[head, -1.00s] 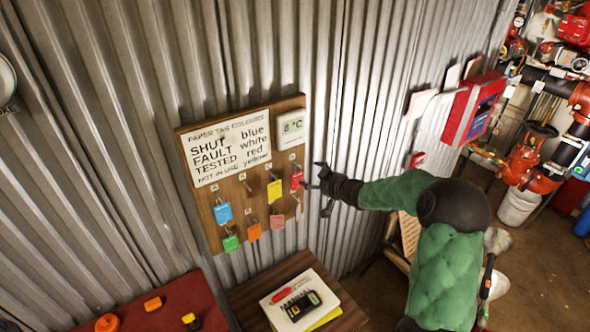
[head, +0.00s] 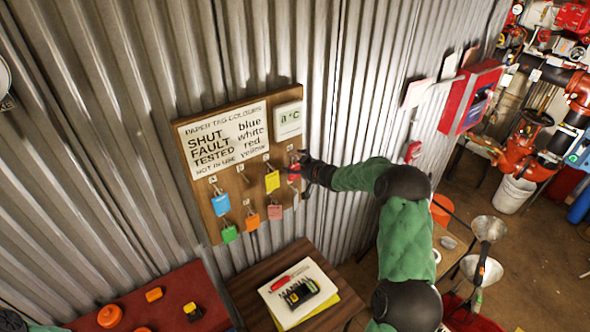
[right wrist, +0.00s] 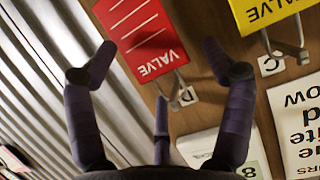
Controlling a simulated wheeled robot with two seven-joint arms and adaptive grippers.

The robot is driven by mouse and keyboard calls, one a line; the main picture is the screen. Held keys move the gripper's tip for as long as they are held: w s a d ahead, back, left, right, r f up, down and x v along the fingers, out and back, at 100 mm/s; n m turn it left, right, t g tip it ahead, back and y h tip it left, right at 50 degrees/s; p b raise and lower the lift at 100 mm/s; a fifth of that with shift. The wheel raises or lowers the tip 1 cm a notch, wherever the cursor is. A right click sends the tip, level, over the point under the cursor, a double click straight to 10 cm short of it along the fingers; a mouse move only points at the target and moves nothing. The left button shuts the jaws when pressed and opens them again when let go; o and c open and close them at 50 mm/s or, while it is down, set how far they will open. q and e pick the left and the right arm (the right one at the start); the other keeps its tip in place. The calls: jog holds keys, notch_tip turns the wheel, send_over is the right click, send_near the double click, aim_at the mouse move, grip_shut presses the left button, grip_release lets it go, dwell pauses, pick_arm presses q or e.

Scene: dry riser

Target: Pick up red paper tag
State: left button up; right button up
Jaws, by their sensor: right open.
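The red paper tag (head: 294,174) hangs on a hook at the right edge of the wooden board (head: 200,130), partly hidden by my right gripper in the head view. In the right wrist view the red tag (right wrist: 138,35) shows large, with white lines and the word VALVE, on its hook beside a small D label. My right gripper (head: 303,170) is at the tag. My left gripper is not clearly in view.
A yellow tag (head: 272,181) hangs close beside the red one, and blue (head: 220,204), green (head: 230,234), orange (head: 252,222) and pinkish (head: 275,212) tags hang nearby. The corrugated wall (head: 325,110) is behind. A small table (head: 240,292) with a manual (head: 292,310) stands below.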

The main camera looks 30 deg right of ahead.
jog(key=shift+w+a+f, duration=0.1)
jog(key=shift+w, duration=0.15)
jog(key=c, duration=0.9)
